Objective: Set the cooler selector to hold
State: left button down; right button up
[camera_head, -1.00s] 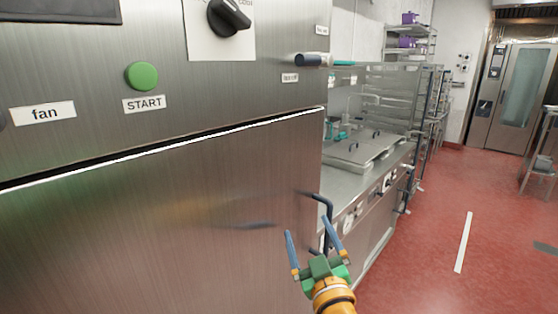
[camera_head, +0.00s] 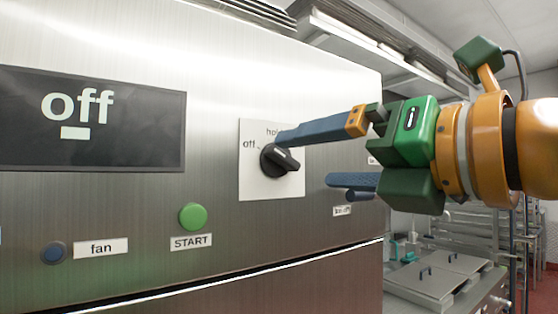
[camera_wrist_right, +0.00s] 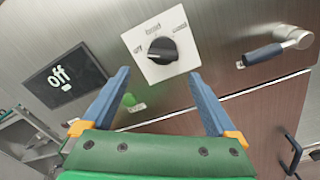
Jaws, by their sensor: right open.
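The cooler selector is a black knob (camera_head: 280,160) on a white plate (camera_head: 252,185) on the steel front. Its plate reads "off" at left and "hold" at top. In the right wrist view the knob (camera_wrist_right: 162,50) shows between the fingertips, with a third label at right, too small to read surely. The display (camera_head: 120,120) reads "off". My right gripper (camera_head: 305,160) is open, its fingers pointing at the panel. In the head view its upper fingertip overlaps the knob's edge; I cannot tell whether they touch. My left gripper is not in view.
A dark lever handle (camera_wrist_right: 265,55) sticks out right of the selector, partly behind my lower finger in the head view. A steel counter (camera_head: 440,280) stands beyond at right.

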aim_at(287, 159)
jog(key=p+x, duration=0.2)
jog(key=x, duration=0.1)
jog(key=p+x, duration=0.1)
jog(key=x, duration=0.1)
jog(key=shift+w+d+r, duration=0.2)
jog(key=shift+w+r, duration=0.05)
jog(key=shift+r, duration=0.15)
jog(key=shift+w+a+f, duration=0.15)
jog(key=shift+w+a, duration=0.35)
jog(key=shift+w, duration=0.1)
